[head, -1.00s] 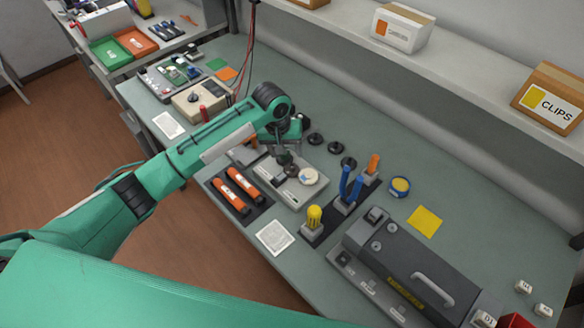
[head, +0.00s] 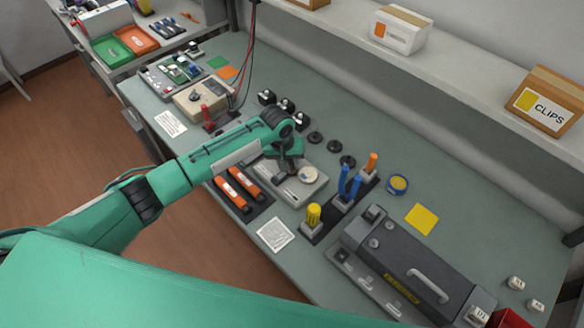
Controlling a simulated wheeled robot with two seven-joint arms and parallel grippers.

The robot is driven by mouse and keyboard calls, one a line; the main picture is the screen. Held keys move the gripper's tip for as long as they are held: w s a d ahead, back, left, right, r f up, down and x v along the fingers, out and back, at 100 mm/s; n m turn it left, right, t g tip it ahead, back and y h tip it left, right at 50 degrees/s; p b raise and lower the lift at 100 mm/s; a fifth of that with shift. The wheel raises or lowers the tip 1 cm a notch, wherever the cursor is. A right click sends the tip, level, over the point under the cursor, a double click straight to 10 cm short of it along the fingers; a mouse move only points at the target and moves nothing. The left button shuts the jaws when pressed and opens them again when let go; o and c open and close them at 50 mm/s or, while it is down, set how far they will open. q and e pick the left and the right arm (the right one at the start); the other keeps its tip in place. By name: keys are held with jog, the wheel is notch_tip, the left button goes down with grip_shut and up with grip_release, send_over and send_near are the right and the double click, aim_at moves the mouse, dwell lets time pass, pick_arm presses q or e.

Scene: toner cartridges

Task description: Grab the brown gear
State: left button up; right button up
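No gear that is clearly brown shows in the head view. A pale tan round disc (head: 308,174) lies on a grey flat device (head: 298,192) in the middle of the bench. Several dark round gear-like discs (head: 315,137) lie on the bench just behind it. My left gripper (head: 285,170) points down over the left part of the grey device, beside the tan disc. Its fingers are small and dark, so I cannot tell whether they are open or shut, or touching the device. My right gripper is not in view.
Orange cartridges (head: 240,184) lie left of the device. A stand with blue-handled tools (head: 350,186) and a yellow-handled tool (head: 313,213) is to its right. A large dark machine (head: 410,262) fills the front right. Small black-and-white parts (head: 287,104) sit behind my arm.

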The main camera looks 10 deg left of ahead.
pick_arm(q)
jog(key=c, duration=0.3)
jog(key=shift+c, duration=0.3)
